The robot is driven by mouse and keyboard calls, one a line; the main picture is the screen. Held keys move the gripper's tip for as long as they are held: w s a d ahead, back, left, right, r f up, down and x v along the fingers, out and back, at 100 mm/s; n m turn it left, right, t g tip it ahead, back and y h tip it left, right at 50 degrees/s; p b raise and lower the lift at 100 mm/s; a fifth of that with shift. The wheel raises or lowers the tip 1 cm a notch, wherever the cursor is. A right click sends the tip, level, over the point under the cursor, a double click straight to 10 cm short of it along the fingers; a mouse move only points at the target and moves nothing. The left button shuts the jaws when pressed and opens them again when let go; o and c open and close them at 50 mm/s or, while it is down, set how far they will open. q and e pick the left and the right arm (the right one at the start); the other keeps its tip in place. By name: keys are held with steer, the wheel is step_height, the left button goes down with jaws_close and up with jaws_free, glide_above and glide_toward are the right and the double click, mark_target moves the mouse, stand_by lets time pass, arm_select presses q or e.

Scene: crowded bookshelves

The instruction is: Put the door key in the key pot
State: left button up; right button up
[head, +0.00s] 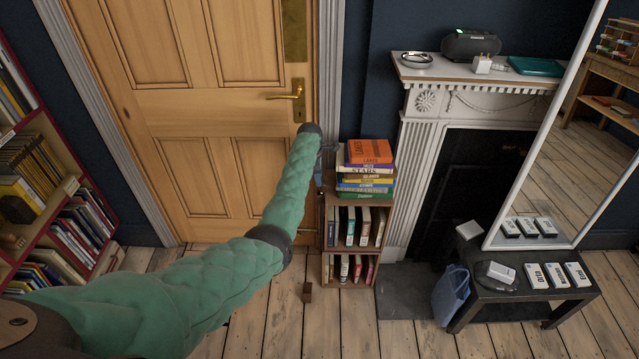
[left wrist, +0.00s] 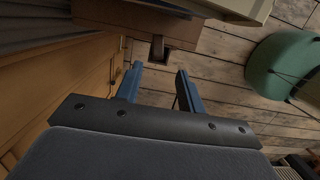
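My left gripper (head: 321,172) is mostly hidden behind my green arm in the head view, beside the stacked books on the small bookcase. In the left wrist view its two blue fingers (left wrist: 160,70) stand apart with floorboards between them and nothing held. I cannot make out a door key in either view. No pot can be identified for certain. A small round dish (head: 417,59) sits at the left end of the mantelpiece, and its contents are too small to tell. My right gripper is not in view.
The small bookcase (head: 328,240) stands between the door (head: 203,140) and the fireplace. A low black table (head: 519,296) with white boxes stands at right. Floor in front is clear.

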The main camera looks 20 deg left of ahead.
arm_select(q)
steer(key=shift+s+a+r+b, duration=0.1)
steer(key=shift+a+r+b, duration=0.1)
steer(key=shift+r, duration=0.75)
steer(key=shift+a+r+b, duration=0.1)
steer(key=shift+r+b, duration=0.05)
steer(key=shift+r, duration=0.75)
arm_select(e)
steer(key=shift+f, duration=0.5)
arm_select(q)
steer(key=s+d+f+m+y, duration=0.15)
steer(key=s+f+m, duration=0.95)
steer(key=s+f, duration=2)
steer(key=s+d+f+m, duration=0.2)
steer(key=s+f+m, duration=0.2)
steer(key=s, duration=0.8)
steer(key=s+d+f+m+t, duration=0.1)
steer(key=s+d+f+m, duration=0.2)
steer(key=s, duration=1)
steer(key=s+d+f+m+b, duration=0.1)
steer(key=s+d+f+m, duration=0.2)
steer(key=s+f+m, duration=0.2)
steer(key=s+f, duration=0.3)
steer(key=s, duration=0.4)
steer(key=shift+s+d+f, duration=0.15)
steer(key=shift+s+f, duration=0.05)
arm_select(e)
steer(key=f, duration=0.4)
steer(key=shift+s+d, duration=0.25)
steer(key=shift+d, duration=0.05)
